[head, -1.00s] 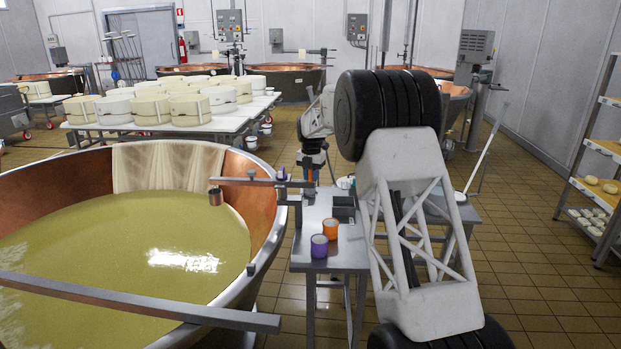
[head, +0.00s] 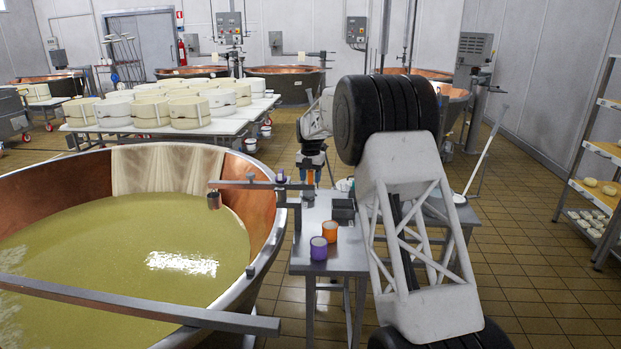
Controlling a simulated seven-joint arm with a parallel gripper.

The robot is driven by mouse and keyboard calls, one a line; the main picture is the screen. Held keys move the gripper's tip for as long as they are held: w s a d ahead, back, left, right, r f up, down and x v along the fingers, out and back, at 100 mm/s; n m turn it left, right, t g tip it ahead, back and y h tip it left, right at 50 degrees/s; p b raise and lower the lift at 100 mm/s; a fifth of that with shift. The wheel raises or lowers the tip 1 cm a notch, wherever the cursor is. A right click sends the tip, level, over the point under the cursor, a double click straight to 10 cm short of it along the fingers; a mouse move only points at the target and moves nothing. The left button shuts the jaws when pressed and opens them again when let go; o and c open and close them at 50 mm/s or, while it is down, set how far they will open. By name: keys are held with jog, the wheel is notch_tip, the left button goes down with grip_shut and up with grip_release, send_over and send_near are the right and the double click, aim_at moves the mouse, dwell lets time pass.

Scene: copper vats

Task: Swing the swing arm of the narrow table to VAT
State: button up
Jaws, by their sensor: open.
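The narrow table (head: 325,262) is a grey metal stand beside the large copper vat (head: 262,205). The swing arm (head: 245,185) is a thin grey bar at the table's back left. It pivots near a short post (head: 281,188), and its left end reaches over the vat's rim, with a small dark copper-coloured cylinder (head: 214,200) hanging there above the yellowish liquid. My gripper (head: 311,181) is open and points down just behind the bar's right end.
An orange cup (head: 330,231), a purple cup (head: 318,249) and a dark box (head: 343,210) stand on the narrow table. A grey beam (head: 150,306) crosses the vat in front. White tables with cheeses (head: 185,130) stand behind. Tiled floor lies open at right, before a shelf rack (head: 590,165).

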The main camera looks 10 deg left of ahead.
jog(key=shift+r, duration=3.8)
jog(key=shift+s+d+r, duration=0.2)
jog(key=shift+d+r, duration=0.05)
jog(key=shift+r, duration=0.1)
jog(key=s+d+r+m, duration=0.5)
jog(key=s+d+m, duration=0.15)
jog(key=s, duration=0.45)
jog(key=s+d+r+m+t, duration=0.1)
jog(key=s+d+r+m, duration=0.4)
jog(key=s+d, duration=0.45)
jog(key=s+d+r+m, duration=0.4)
jog(key=s+d+m, duration=0.15)
jog(key=s, duration=0.75)
jog(key=s+d+f+m, duration=0.3)
jog(key=s+m, duration=0.2)
jog(key=s, duration=0.8)
jog(key=s+d+f+m+t, duration=0.1)
jog(key=s+d+f+m, duration=0.3)
jog(key=s, duration=0.9)
jog(key=s+d+f+m, duration=0.3)
jog(key=s+m, duration=0.4)
jog(key=s, duration=0.6)
jog(key=shift+s+d+f+m+t, duration=0.2)
jog(key=shift+f+m+t, duration=0.15)
jog(key=shift+f, duration=0.35)
